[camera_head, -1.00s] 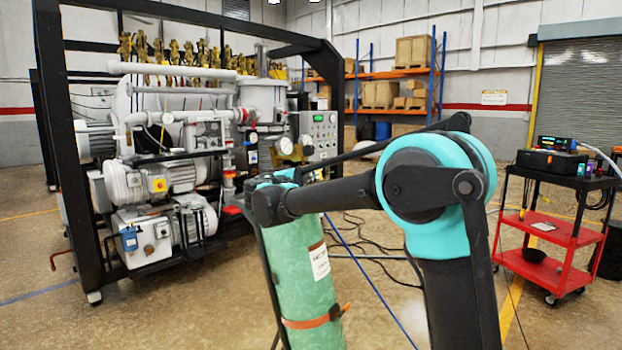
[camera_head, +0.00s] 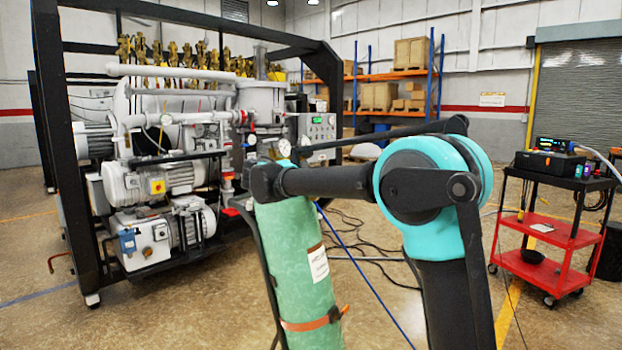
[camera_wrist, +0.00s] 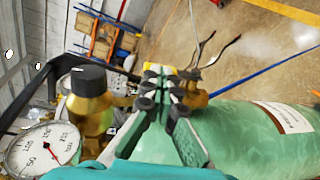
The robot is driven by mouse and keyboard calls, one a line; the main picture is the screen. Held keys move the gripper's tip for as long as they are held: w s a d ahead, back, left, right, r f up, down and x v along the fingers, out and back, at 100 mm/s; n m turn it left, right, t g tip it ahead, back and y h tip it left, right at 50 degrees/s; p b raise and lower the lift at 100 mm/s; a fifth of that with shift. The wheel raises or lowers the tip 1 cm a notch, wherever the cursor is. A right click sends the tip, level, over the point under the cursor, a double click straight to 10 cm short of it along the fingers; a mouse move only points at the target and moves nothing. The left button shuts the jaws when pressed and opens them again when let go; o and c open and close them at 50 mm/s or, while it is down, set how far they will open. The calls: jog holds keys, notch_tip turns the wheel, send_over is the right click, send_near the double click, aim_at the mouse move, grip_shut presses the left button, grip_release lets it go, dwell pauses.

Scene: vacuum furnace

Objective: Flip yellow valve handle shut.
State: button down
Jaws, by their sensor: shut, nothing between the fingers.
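In the wrist view my gripper (camera_wrist: 162,76) is shut and empty. Its dark fingertips are close to the yellow valve handle (camera_wrist: 188,73), a small yellow piece beside and beyond them. I cannot tell whether they touch it. The handle is on a brass valve (camera_wrist: 196,95) at the top of a green gas cylinder (camera_wrist: 235,130), and the fingers partly cover it. The green cylinder (camera_head: 296,260) stands upright in the head view. There my arm hides the valve and the gripper, and the handle's angle is unclear.
A brass regulator (camera_wrist: 92,112) with a black knob and a white gauge (camera_wrist: 42,148) sit left of my fingers. The furnace frame (camera_head: 62,150) stands at the left. A red cart (camera_head: 540,265) is at the right. Cables lie on the floor behind the cylinder.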

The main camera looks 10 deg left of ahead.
jog(key=w+g, duration=0.1)
jog(key=g, duration=0.1)
jog(key=w+d+g+y, duration=0.1)
jog(key=w+r+m+g, duration=0.1)
jog(key=g, duration=0.1)
jog(key=shift+d+g+y, duration=0.2)
jog(key=shift+g+y, duration=0.1)
jog(key=shift+w+d+f, duration=0.1)
jog(key=shift+w+d, duration=0.15)
jog(key=shift+w, duration=0.2)
jog(key=shift+w+d+f, duration=0.1)
jog(key=shift+w+d, duration=0.15)
jog(key=shift+w, duration=0.3)
jog(key=v, duration=1.2)
jog(key=shift+d+f, duration=0.15)
jog(key=shift+f, duration=0.05)
